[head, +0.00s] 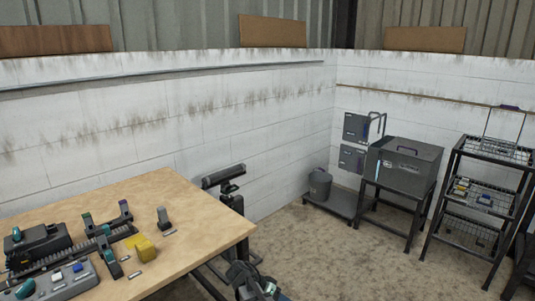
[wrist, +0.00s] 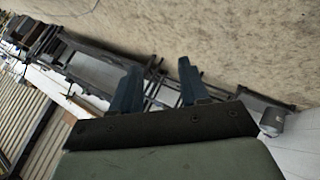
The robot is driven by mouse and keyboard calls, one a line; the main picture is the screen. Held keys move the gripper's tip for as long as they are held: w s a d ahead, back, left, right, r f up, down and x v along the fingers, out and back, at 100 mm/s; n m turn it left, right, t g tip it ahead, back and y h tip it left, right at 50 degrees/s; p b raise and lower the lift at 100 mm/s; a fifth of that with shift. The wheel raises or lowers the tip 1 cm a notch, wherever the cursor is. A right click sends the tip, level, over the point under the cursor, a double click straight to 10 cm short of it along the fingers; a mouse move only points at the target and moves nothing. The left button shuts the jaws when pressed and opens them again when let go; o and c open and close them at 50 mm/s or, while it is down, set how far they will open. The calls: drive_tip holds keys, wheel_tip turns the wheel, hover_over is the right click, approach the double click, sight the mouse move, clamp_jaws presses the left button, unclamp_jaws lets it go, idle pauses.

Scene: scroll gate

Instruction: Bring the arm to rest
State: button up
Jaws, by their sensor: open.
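My gripper (wrist: 160,82) shows in the wrist view with its two blue-grey fingers apart and nothing between them. Open space, the floor (wrist: 225,40) and dark racks lie beyond the fingertips, and they touch nothing that I can see. In the head view a dark jointed shape with teal parts (head: 255,283) stands at the bottom edge, off the table's right side. It may be part of my arm, but it is cut off by the frame and I cannot tell its jaws there.
A wooden table (head: 190,205) at left carries a yellow block (head: 145,248), a dark rail assembly and a grey button box (head: 55,283). A dark cylinder on a stand (head: 224,176) is behind it.

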drive_tip(key=s+d+f+n+g+y, duration=0.2)
drive_tip(key=s+d+f, duration=0.3)
drive_tip(key=s+f, duration=0.5)
drive_tip(key=s+d+f+n+g+y, duration=0.25)
drive_tip(key=s+d+f, duration=0.35)
drive_tip(key=s+f, duration=0.3)
drive_tip(key=s+f+n+g+y, duration=0.1)
drive_tip(key=s+f, duration=0.3)
drive_tip(key=s, duration=0.7)
drive_tip(key=s+d+f+n+g+y, duration=0.1)
drive_tip(key=s+f+n+y, duration=0.1)
drive_tip(key=s, duration=1)
wheel_tip(320, 180, down, 3)
drive_tip(key=shift+s+r+g+y, duration=0.25)
drive_tip(key=shift+g+y, duration=0.1)
drive_tip(key=shift+y, duration=0.4)
